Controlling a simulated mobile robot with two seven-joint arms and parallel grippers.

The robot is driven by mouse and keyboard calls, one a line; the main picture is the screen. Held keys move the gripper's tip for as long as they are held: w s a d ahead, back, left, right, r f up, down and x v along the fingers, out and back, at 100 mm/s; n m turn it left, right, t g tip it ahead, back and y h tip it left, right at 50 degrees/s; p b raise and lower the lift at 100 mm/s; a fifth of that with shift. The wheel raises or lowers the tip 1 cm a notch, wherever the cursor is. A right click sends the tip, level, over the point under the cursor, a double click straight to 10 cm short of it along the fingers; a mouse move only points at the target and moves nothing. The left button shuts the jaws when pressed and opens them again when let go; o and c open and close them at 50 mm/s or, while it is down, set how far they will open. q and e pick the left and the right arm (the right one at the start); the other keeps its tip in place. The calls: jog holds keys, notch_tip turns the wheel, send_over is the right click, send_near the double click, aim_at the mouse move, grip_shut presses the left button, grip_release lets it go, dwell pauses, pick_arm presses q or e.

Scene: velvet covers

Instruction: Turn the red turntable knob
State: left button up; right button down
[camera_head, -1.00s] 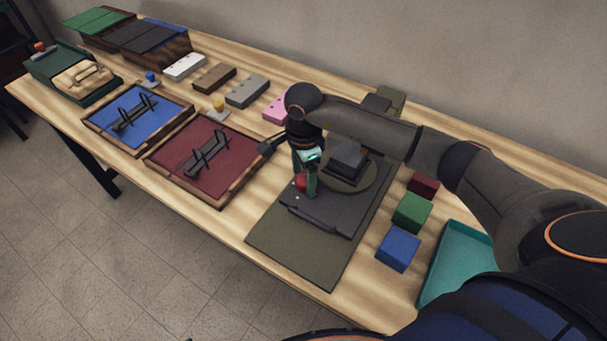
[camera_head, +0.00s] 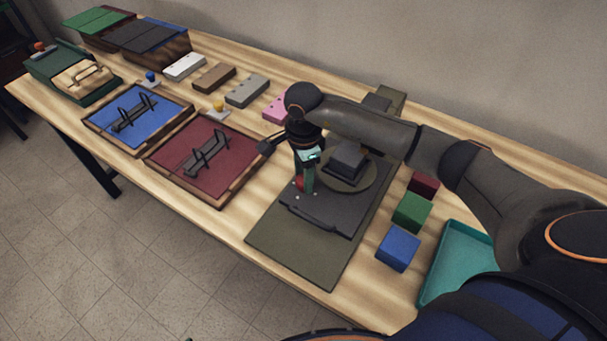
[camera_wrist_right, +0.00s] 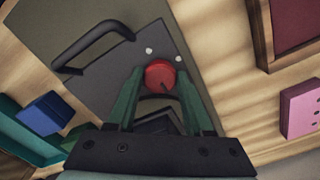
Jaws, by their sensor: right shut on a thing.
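The red knob (camera_wrist_right: 160,75) sits on the dark grey turntable base (camera_head: 318,215), close to two small pale dots. In the head view the red knob (camera_head: 299,184) is partly hidden behind my right gripper (camera_head: 306,183). In the right wrist view the green fingers of my right gripper (camera_wrist_right: 161,83) stand on both sides of the knob and are shut on it. The turntable's round plate (camera_head: 363,181) carries a dark grey block (camera_head: 347,158). My left gripper is not in view.
The turntable stands on an olive mat (camera_head: 272,244). A red tray (camera_head: 228,180) and a blue tray (camera_head: 116,139) with black handles lie to the left. Green (camera_head: 412,211), blue (camera_head: 398,247) and dark red (camera_head: 424,184) blocks and a teal tray (camera_head: 452,262) are at the right.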

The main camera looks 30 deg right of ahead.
jog(key=m+b, duration=0.1)
jog(key=m, duration=0.3)
jog(key=shift+w, duration=0.1)
jog(key=m, duration=0.4)
jog(key=shift+m+b, duration=0.3)
jog(key=m, duration=0.4)
jog(key=shift+d+m, duration=0.1)
jog(key=shift+m, duration=2.4)
jog(key=shift+c, duration=1.4)
grip_release()
